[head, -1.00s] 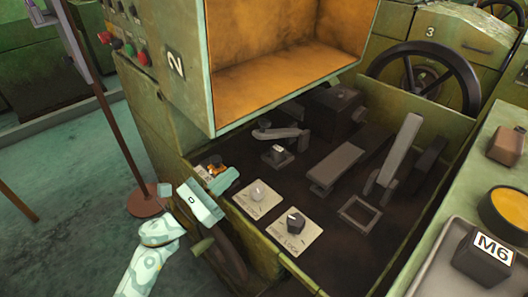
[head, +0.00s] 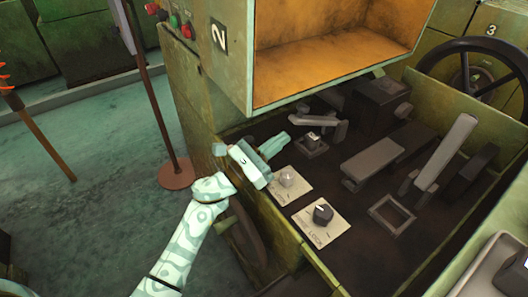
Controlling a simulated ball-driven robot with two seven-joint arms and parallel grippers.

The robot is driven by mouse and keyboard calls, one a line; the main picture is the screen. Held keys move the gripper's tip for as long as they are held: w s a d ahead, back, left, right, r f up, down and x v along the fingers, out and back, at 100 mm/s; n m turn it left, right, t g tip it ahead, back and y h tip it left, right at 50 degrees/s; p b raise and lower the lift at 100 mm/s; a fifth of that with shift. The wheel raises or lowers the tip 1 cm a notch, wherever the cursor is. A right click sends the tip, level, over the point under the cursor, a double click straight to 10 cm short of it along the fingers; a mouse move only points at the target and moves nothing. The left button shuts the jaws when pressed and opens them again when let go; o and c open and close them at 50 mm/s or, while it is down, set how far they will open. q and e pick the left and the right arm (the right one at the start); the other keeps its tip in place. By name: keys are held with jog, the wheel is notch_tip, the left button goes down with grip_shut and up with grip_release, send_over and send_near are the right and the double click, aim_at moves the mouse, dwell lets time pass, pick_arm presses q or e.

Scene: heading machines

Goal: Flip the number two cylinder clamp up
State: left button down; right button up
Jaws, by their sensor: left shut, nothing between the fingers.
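The number two machine bears a "2" plate (head: 219,37) beside its orange-lined hood. In its dark open bed, a small curved grey lever (head: 322,127) lies low at the back left. A wide flat grey arm (head: 386,151) lies down in the middle, and a long grey lever (head: 446,150) stands tilted up at the right. No label shows which of these is the cylinder clamp. My left gripper (head: 275,144) is shut and empty over the bed's left edge, left of the curved lever and apart from it. My right gripper is out of view.
Two knobs sit on pale plates, one (head: 287,179) just below my left gripper and one (head: 323,214) marked LOCK. The orange-lined hood (head: 330,58) overhangs the back of the bed. A black handwheel (head: 478,75) stands behind at right. A brown post (head: 152,100) stands left.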

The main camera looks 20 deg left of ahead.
aim_at(301, 112)
pick_arm(q)
jog(key=shift+x, duration=1.45)
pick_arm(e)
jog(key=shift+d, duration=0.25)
